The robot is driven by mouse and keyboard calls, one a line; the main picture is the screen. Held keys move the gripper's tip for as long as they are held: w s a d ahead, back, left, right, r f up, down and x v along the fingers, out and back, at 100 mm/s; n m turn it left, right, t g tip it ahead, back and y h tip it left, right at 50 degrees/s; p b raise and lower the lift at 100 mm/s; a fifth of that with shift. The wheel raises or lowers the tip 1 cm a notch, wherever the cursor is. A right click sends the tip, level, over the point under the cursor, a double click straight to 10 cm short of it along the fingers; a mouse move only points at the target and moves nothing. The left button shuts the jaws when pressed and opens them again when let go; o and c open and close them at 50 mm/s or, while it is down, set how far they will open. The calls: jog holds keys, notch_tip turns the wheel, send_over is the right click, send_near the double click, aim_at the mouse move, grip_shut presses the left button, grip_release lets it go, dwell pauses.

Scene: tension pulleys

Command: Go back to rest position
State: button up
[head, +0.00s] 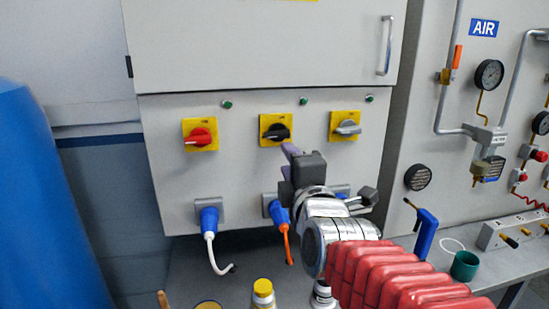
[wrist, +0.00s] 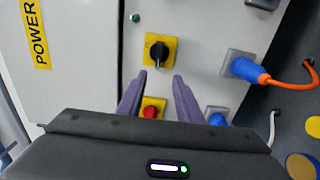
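My gripper (head: 288,150) is in front of the grey power cabinet (head: 165,140), just below the black rotary switch (head: 276,131). In the wrist view my gripper (wrist: 156,76) has its two purple fingers spread apart with nothing between the tips. The black switch (wrist: 158,52) shows beyond the tips, and the gripper looks clear of it. The red switch (wrist: 151,112) shows behind, between the fingers, partly hidden by the gripper body. The handles of both switches lie roughly level in the head view.
A grey switch (head: 345,125) is at the right. Below are blue plugs (head: 209,219) with white and orange cables. A gauge panel (head: 450,180) stands right, a blue object (head: 45,210) left.

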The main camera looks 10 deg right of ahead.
jog(key=s+a+f+m+g+y, duration=0.1)
jog(key=s+f+m+g, duration=0.2)
jog(key=f+m, duration=0.3)
jog(key=s+a+f+m+g, duration=0.1)
jog(key=s+f+m+g, duration=0.25)
jog(key=f, duration=0.55)
jog(key=s+d+f+m+g, duration=0.1)
jog(key=s+f+m+g, duration=0.2)
jog(key=s, duration=0.4)
jog(key=s+d+f+m+g+h, duration=0.1)
jog(key=s+d+f+m+g, duration=0.1)
jog(key=s, duration=0.6)
notch_tip(320, 180, down, 2)
jog(key=m+g, duration=0.1)
jog(key=m, duration=0.2)
jog(key=shift+s+d+f, duration=0.15)
jog(key=shift+s+d, duration=0.05)
jog(key=shift+d, duration=0.1)
jog(key=shift+d+m, duration=0.15)
jog(key=shift+m, duration=0.2)
